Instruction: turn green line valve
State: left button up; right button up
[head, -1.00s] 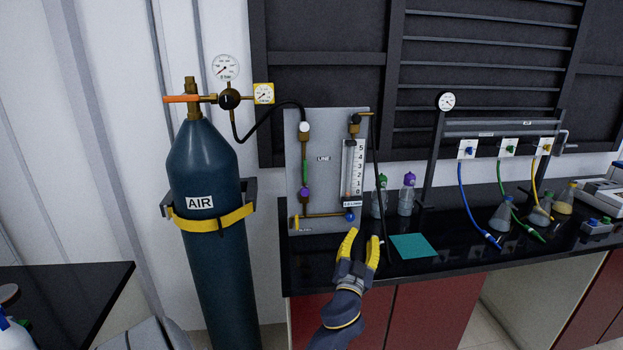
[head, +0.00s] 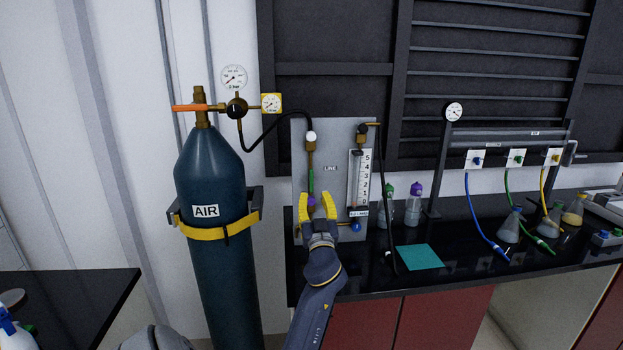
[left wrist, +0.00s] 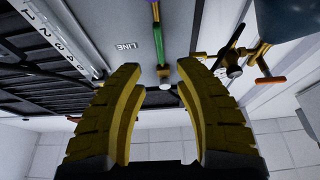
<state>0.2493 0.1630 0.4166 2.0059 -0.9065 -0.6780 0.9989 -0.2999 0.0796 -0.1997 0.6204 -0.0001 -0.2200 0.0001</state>
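A grey panel (head: 337,222) labelled LINE stands at the back of the bench with a vertical brass line on its left side. A slim green section (head: 311,181) sits on that line, with a white knob (head: 311,137) above and a purple part (head: 311,200) below. The green section also shows in the left wrist view (left wrist: 158,44). My left gripper (head: 317,197) is open and empty in front of the panel's lower part. In the left wrist view its yellow fingers (left wrist: 162,67) frame the line, apart from it. A separate green outlet valve (head: 516,157) with a green hose is at right.
A dark AIR cylinder (head: 213,165) with gauges and an orange handle (head: 190,107) stands left of the panel. A flowmeter (head: 358,178) with a blue knob (head: 356,226) is close right of my gripper. Bottles (head: 413,208), a teal mat (head: 418,256) and flasks are farther right.

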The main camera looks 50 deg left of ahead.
aim_at(312, 179)
pick_arm(q)
jog(key=x, duration=0.9)
jog(key=shift+w+a+r, duration=0.1)
jog(key=shift+a, duration=0.1)
jog(key=shift+c, duration=0.3)
grip_shut()
